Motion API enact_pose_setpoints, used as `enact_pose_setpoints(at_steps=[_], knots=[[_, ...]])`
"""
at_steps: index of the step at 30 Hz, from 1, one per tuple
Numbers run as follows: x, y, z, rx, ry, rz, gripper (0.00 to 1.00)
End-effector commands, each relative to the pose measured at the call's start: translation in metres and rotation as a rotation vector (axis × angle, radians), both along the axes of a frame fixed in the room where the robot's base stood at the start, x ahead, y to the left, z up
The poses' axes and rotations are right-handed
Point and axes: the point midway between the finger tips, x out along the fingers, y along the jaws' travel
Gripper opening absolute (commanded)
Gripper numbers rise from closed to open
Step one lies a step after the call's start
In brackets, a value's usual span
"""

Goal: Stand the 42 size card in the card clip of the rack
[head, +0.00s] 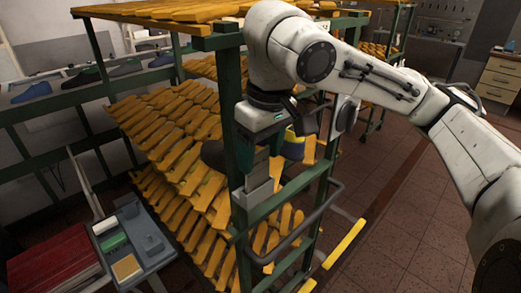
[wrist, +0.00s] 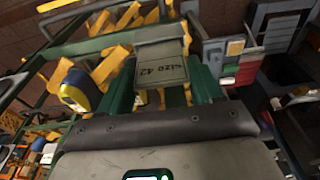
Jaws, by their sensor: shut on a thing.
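The size 42 card (wrist: 162,71) is a grey-beige plate with dark lettering, held between the two green fingers of my gripper (wrist: 163,88) in the wrist view. In the head view my gripper (head: 262,160) points down at the rack's (head: 239,130) front green post. A grey plate-like piece, apparently the card clip (head: 256,194), is just below the fingertips. It seems to show as a grey bar (wrist: 158,46) at the card's far edge in the wrist view. I cannot tell whether the card touches it or is inside it.
A blue-and-yellow rounded thing (head: 293,145) is close beside my gripper. A grey tray (head: 150,262) with small blocks and a red stack (head: 52,268) lie at lower left. Tiled floor (head: 400,230) is open at right.

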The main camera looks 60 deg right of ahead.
Motion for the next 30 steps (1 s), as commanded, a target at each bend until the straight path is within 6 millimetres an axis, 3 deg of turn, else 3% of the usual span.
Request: enact_pose_setpoints(at_steps=[30], knots=[[0.000, 0.000, -0.014, 0.000, 0.000, 0.000, 0.35]])
